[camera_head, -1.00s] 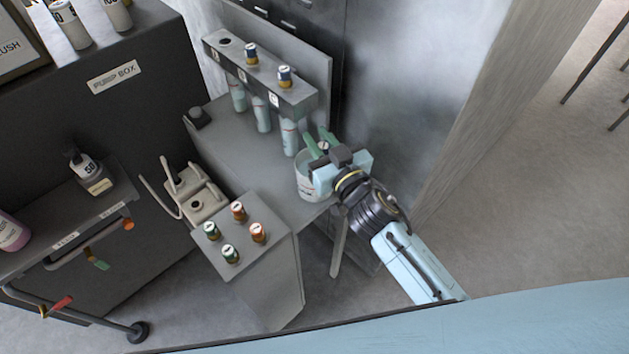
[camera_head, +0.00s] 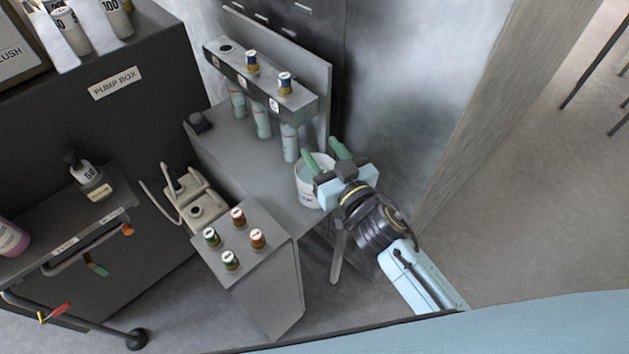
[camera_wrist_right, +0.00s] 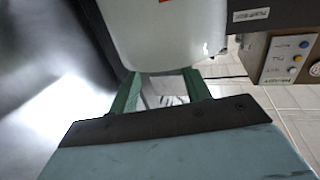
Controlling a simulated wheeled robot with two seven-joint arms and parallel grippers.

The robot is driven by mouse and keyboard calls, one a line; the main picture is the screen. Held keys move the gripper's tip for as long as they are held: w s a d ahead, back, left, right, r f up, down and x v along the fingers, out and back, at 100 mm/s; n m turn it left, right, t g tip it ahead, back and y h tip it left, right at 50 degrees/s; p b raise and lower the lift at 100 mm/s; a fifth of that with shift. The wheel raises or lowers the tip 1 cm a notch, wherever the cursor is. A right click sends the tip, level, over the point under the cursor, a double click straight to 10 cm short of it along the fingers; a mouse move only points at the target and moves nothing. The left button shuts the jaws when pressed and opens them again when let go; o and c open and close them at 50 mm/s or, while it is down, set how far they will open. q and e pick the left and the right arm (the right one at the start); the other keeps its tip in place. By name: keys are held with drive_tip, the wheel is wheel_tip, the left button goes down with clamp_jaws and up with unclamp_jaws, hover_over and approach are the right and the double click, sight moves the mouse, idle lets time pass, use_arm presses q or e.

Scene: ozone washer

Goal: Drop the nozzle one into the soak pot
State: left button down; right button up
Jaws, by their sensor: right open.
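The soak pot, a white round pot (camera_head: 304,188), stands at the right end of the grey bench in the head view. My right gripper (camera_head: 323,156) is at its rim, green fingers spread apart; its fingers (camera_wrist_right: 158,88) also show apart in the right wrist view, with nothing clearly held between them. The rack (camera_head: 262,82) has an empty hole (camera_head: 226,48) at its left end and two blue-and-orange capped nozzles (camera_head: 252,61) in the other holes. I cannot make out nozzle one; the pot's inside is mostly hidden. My left gripper is not in view.
Several pale tubes (camera_head: 262,122) hang below the rack, close to the pot. A grey stand (camera_head: 262,283) with several capped pieces is in front. The pump box (camera_head: 120,110) is at left. A pale rounded body (camera_wrist_right: 170,35) fills the top of the right wrist view.

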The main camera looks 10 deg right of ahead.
drive_tip(key=v, duration=1.1)
drive_tip(key=shift+s, duration=0.3)
drive_tip(key=s+d+f+g+h, duration=0.1)
drive_tip(key=s+d+f+g, duration=0.15)
drive_tip(key=f, duration=0.85)
drive_tip(key=s+d+f+g+h, duration=0.2)
drive_tip(key=s+f+g, duration=0.1)
drive_tip(key=f, duration=0.7)
drive_tip(key=s+d+f+g+h, duration=0.1)
drive_tip(key=s+d+f+g, duration=0.2)
drive_tip(key=f, duration=0.8)
drive_tip(key=s+d+f+g, duration=0.2)
drive_tip(key=s+f, duration=0.3)
drive_tip(key=s, duration=0.3)
drive_tip(key=s+d+f+g+h, duration=0.1)
drive_tip(key=s+d+f+g, duration=0.2)
drive_tip(key=s+f, duration=0.2)
drive_tip(key=s+d+f+m+g+h, duration=0.1)
drive_tip(key=s+f, duration=0.4)
drive_tip(key=s, duration=0.6)
drive_tip(key=shift+d+g, duration=0.75)
drive_tip(key=shift+d, duration=0.1)
